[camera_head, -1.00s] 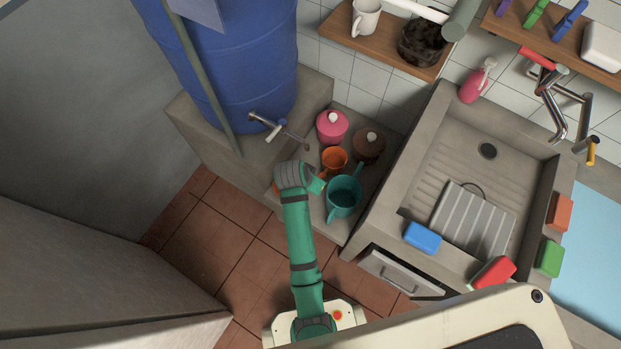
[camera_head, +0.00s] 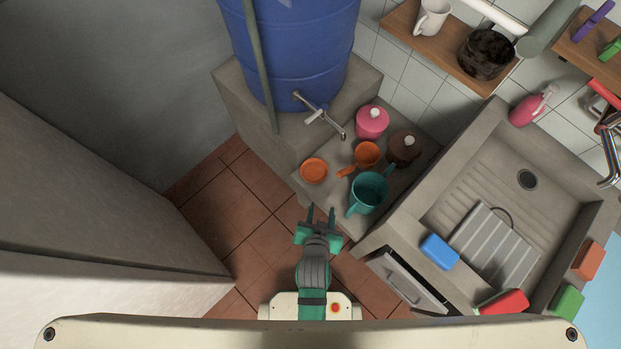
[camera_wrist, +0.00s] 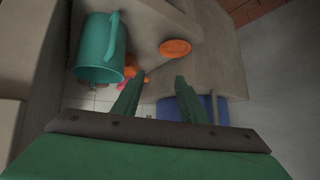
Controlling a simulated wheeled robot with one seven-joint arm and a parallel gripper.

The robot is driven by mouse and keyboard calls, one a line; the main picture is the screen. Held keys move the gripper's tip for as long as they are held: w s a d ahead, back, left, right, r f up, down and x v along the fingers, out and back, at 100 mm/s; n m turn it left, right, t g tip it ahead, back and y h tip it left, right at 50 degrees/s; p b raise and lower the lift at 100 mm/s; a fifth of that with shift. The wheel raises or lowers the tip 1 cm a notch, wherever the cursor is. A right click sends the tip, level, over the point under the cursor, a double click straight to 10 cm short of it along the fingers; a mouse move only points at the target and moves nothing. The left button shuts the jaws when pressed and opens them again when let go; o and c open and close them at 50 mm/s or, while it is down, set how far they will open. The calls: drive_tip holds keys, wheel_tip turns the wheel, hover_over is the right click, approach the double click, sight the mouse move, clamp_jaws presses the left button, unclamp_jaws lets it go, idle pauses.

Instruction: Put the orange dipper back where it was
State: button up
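The orange dipper (camera_head: 367,154) stands on the low grey ledge, its handle pointing to the lower left. In the wrist view only a small piece of orange (camera_wrist: 131,71) shows past the teal dipper. A shallow orange dish (camera_head: 314,170) sits to its left, apart from it, and shows whole in the wrist view (camera_wrist: 175,47). A large teal dipper (camera_head: 368,193) stands just in front of the orange dipper. My gripper (camera_head: 320,212) is in front of the ledge, apart from all of these. Its fingers (camera_wrist: 157,95) are spread, with nothing between them.
A pink lidded pot (camera_head: 372,121) and a brown lidded pot (camera_head: 404,148) stand behind the orange dipper. A blue barrel (camera_head: 300,60) with a tap (camera_head: 318,110) rises behind left. The sink (camera_head: 460,185) is at right. Open tiled floor (camera_head: 230,205) lies left of my gripper.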

drive_tip(key=s+a+r+n+t, duration=0.1)
drive_tip(key=s+r+t, duration=0.1)
drive_tip(key=s+r, duration=0.4)
drive_tip(key=s+a+r+n+t+y, duration=0.1)
drive_tip(key=s+a+r+n+t, duration=0.1)
drive_tip(key=s+r, duration=0.5)
wheel_tip(320, 180, up, 7)
drive_tip(key=shift+s+a+f+t, duration=0.2)
drive_tip(key=shift+a+t, duration=0.05)
drive_tip(key=shift+t, duration=0.55)
drive_tip(key=shift+s, duration=0.15)
